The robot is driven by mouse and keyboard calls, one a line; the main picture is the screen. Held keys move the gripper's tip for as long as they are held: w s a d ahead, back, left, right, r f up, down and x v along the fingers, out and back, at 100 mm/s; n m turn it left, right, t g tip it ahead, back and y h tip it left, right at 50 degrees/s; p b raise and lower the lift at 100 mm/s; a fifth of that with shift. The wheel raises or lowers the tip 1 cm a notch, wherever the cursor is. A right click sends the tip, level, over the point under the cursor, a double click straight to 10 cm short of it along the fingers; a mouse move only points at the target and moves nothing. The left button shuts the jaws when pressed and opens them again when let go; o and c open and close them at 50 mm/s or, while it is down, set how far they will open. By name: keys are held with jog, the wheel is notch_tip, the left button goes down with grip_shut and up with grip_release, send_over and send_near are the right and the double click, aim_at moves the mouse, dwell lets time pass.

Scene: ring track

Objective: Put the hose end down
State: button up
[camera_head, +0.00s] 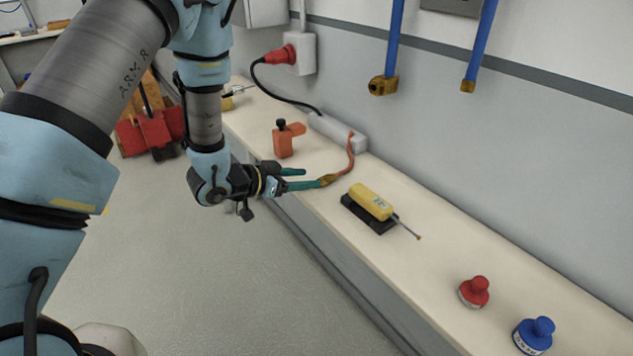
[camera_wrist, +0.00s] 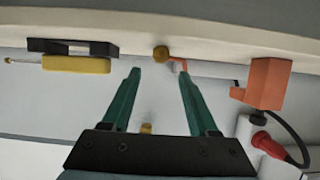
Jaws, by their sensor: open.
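An orange hose (camera_head: 351,152) runs from a long grey box on the bench to a brass hose end (camera_head: 328,180) near the bench's front edge. The brass end also shows in the wrist view (camera_wrist: 160,53), just beyond my fingertips and roughly centred between them. My gripper (camera_head: 312,178) has two green fingers, spread apart with nothing between them. In the head view the nearer fingertip overlaps the brass end; I cannot tell whether they touch. The end appears to lie on the bench top (camera_head: 290,205), though its underside is hidden.
A yellow tool (camera_head: 371,201) on a black holder lies to the right. An orange block (camera_head: 284,143) stands to the left, near the grey box (camera_head: 337,130). Red (camera_head: 474,291) and blue (camera_head: 534,334) knobbed pieces stand farther right. Two blue hoses (camera_head: 395,35) hang on the wall.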

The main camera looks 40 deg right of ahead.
jog(key=w+a+r+n+t+y+b, duration=0.1)
jog(key=w+a+r+n+t+y, duration=0.25)
jog(key=w+a, duration=0.65)
jog(key=w+a+r+n+t+y, duration=0.2)
jog(key=w+a+n+t+y, duration=0.3)
jog(key=a, duration=0.8)
jog(key=a+r+n+g+y, duration=0.2)
jog(key=a+n+y, duration=0.15)
jog(key=a, duration=0.85)
jog(key=s+a+r+n+g+y, duration=0.1)
jog(key=s+a+r+n+g, duration=0.2)
jog(key=s+a, duration=0.6)
jog(key=shift+s+a+n+g, duration=0.15)
jog(key=shift+s+n+g, duration=0.4)
jog(key=shift+s+n, duration=0.65)
jog(key=shift+o, duration=0.5)
jog(key=shift+w, duration=0.1)
